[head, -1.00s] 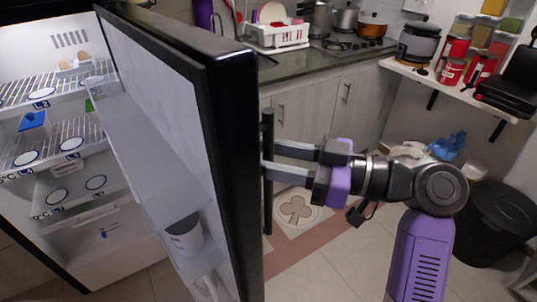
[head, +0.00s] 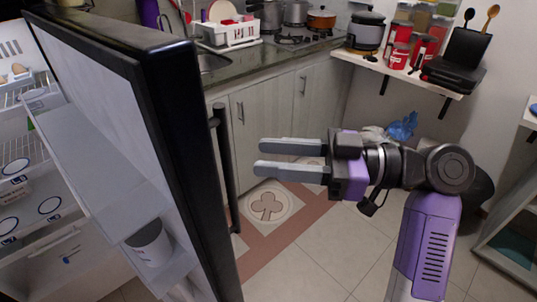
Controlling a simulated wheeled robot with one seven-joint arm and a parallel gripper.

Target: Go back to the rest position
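My gripper (head: 262,157) is in the middle of the head view, with two grey fingers pointing left. A gap shows between the fingers and nothing is held in it. The fingertips are apart from the black handle (head: 224,160) of the fridge door (head: 170,150), to its right. The fridge door stands open at the left. My purple and dark grey arm reaches in from the lower right.
Fridge shelves (head: 20,170) show at the left edge. A counter (head: 240,65) with a dish rack (head: 228,30) and stove lies behind. A wall shelf (head: 405,72) holds a rice cooker and containers. A blue bag (head: 402,126) is behind my arm. The tiled floor (head: 300,250) is clear in front.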

